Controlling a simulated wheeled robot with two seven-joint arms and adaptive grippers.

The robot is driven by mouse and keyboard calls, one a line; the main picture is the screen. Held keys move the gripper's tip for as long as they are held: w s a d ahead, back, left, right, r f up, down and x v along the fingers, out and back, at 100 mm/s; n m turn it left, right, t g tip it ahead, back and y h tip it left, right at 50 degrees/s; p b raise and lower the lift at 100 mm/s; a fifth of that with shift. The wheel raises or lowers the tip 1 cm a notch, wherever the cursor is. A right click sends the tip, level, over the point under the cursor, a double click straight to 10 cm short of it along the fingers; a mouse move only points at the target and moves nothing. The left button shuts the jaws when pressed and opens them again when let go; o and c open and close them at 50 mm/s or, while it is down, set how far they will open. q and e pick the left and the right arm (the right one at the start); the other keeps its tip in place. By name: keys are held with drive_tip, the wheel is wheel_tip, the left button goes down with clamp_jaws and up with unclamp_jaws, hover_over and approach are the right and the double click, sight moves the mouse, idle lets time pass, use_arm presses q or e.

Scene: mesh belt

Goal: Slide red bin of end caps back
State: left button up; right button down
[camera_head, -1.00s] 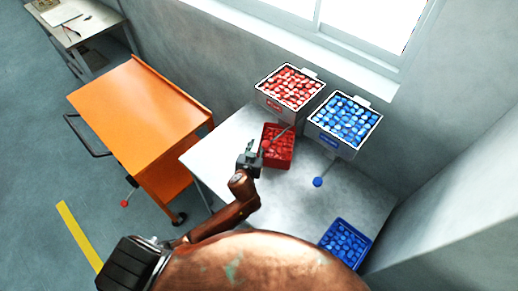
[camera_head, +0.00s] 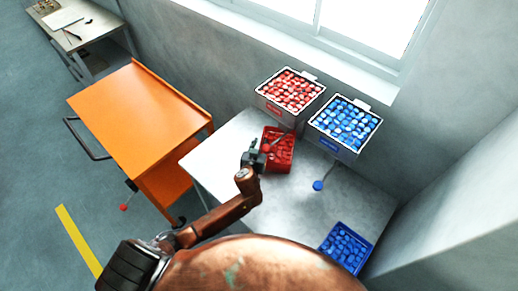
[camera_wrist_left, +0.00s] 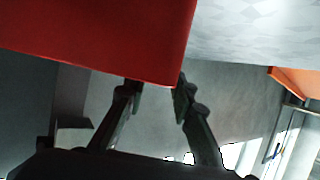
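The red bin of end caps (camera_head: 278,164) stands on the grey table (camera_head: 222,150), below the red-filled hopper. My left gripper (camera_head: 260,155) is at the bin's left side, with its fingertips close against it. In the left wrist view the bin's red wall (camera_wrist_left: 90,35) fills the upper left. The two fingers of my left gripper (camera_wrist_left: 157,90) are spread apart there, with their tips at the bin's edge. I cannot tell whether they touch it. My right gripper is not in view.
A hopper of red caps (camera_head: 284,112) and a hopper of blue caps (camera_head: 333,147) stand behind, by the wall. A blue ball-ended lever (camera_head: 318,185) sticks out. A blue bin (camera_head: 340,262) is at the front right. An orange cart (camera_head: 140,105) stands left.

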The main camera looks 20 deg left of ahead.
use_arm(q)
drive_tip(key=shift+x, duration=0.9)
clamp_jaws()
